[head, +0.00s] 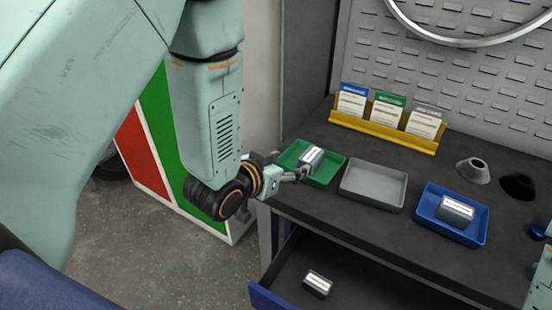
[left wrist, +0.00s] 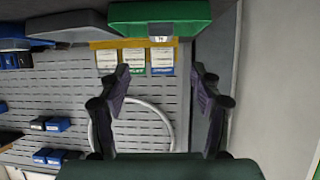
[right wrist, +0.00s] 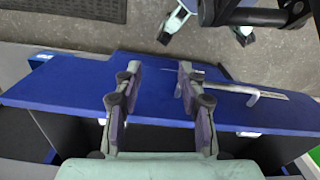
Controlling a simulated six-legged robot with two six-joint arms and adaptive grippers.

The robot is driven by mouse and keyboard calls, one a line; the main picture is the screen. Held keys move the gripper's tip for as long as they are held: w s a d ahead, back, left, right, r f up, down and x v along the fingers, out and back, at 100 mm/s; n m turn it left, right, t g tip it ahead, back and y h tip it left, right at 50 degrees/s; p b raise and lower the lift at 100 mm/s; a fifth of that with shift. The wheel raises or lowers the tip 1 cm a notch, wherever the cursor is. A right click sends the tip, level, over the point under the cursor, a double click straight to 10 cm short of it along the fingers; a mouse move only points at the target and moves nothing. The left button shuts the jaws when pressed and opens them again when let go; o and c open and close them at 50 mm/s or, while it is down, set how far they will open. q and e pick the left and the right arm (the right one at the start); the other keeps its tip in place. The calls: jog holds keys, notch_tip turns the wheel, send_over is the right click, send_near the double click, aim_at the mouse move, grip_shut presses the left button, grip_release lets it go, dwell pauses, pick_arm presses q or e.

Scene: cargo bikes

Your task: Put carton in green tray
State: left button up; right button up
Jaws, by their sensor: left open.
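A grey carton with a white label (head: 311,156) sits at the green tray (head: 329,172), toward the tray's middle, and looks a little tilted. My left gripper (head: 300,172) is at the tray's front left side, close to this carton; I cannot tell whether they touch. In the left wrist view its fingers (left wrist: 160,85) are apart with nothing between them, and the green tray (left wrist: 150,14) shows upside down at the top. In the right wrist view my right gripper (right wrist: 160,85) is open and empty above a blue drawer front (right wrist: 75,90).
An empty grey tray (head: 373,186) and a blue tray (head: 431,221) holding another carton (head: 455,210) stand to the right. A third carton (head: 317,284) lies in the open drawer (head: 290,265). A yellow card holder (head: 382,133) stands behind. Two cones stand at the right.

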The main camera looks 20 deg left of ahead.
pick_arm(q)
jog(key=shift+s+a+f, duration=0.1)
jog(key=shift+f, duration=0.15)
jog(key=s+a+f+n+g+y, duration=0.1)
jog(key=s+a+f+g, duration=0.15)
jog(key=s+f, duration=0.55)
jog(key=s+a+f+n+g+y, duration=0.1)
jog(key=s+a+f+g, duration=0.1)
jog(key=s+f+g, duration=0.4)
jog(key=s+a+f+g, duration=0.1)
jog(key=s+f+g, duration=0.1)
jog(key=s, duration=0.7)
jog(key=s+a+f+n+g+y, duration=0.1)
jog(key=s+f, duration=0.3)
jog(key=s, duration=0.6)
jog(key=shift+a+f+g, duration=0.15)
jog(key=shift+f+g, duration=0.15)
jog(key=shift+g, duration=0.15)
jog(key=shift+w, duration=0.1)
dwell(1.1)
